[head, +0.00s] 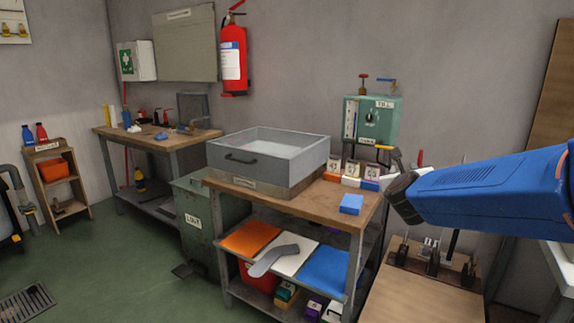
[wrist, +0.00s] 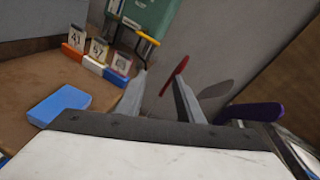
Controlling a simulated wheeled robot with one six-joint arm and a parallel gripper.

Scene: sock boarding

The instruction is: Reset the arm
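My gripper (wrist: 160,76) shows in the wrist view as two grey fingers standing apart with nothing between them. It is open and empty. In the head view my blue arm reaches in from the right. Its dark wrist end is raised beside the right end of the wooden bench (head: 285,205), in front of the wall. The gripper's fingers show only in small part there, just above the wrist end. A blue block (head: 351,204) lies on the bench near its right front corner, left of my wrist. It also shows at the left of the wrist view (wrist: 60,104).
A grey metal tray (head: 262,160) stands on the bench. Numbered cards (head: 352,168) on coloured blocks and a green control box (head: 371,120) are behind. Orange, white and blue sheets and a grey sock-shaped piece (head: 273,258) lie on the lower shelf. A wooden stand (head: 420,300) is below my arm.

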